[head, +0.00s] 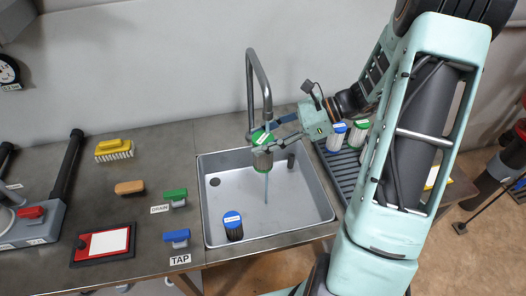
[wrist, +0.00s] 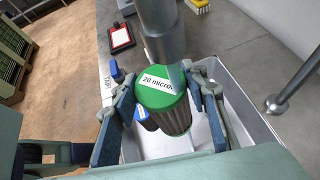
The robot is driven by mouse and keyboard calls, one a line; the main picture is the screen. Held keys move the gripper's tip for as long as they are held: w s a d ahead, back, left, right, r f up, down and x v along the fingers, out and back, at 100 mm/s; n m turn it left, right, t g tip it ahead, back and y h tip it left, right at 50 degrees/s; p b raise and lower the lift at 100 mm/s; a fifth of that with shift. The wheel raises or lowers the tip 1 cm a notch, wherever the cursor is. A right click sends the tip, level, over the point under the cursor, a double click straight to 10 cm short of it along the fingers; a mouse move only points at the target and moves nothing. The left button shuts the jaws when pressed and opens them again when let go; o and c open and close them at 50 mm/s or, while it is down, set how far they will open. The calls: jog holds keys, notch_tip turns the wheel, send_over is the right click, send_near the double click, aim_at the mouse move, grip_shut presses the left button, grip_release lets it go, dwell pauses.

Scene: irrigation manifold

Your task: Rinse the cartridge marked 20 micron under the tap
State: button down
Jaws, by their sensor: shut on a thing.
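My gripper (head: 263,150) is shut on a green-capped cartridge (head: 262,140) and holds it above the sink (head: 326,214), directly below the tap spout (head: 267,102). In the wrist view the cartridge's cap (wrist: 152,98) reads "20 micron", and the fingers of my gripper (wrist: 163,112) stand on both sides of its dark pleated body. The tap's end (wrist: 162,35) is just over the cap. A thin bluish water stream (head: 266,188) runs down below the cartridge. The blue lever (head: 177,236) is at the TAP label, the green lever (head: 175,195) at the DRAIN label.
A blue-capped cartridge (head: 233,229) stands in the sink. Several blue- and green-capped cartridges are by the grey rack (head: 330,166) to the right. A yellow brush (head: 114,149), a brown block (head: 129,187) and a red-framed board (head: 103,243) lie on the counter at left.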

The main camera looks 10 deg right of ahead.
jog(key=shift+d, duration=0.1)
jog(key=shift+d, duration=0.5)
jog(key=shift+a+p, duration=0.3)
jog(key=shift+a, duration=0.3)
jog(key=shift+d, duration=0.1)
jog(key=shift+d, duration=0.5)
jog(key=shift+s, duration=0.1)
jog(key=s, duration=0.8)
jog(key=shift+a+p, duration=0.4)
jog(key=shift+p, duration=0.05)
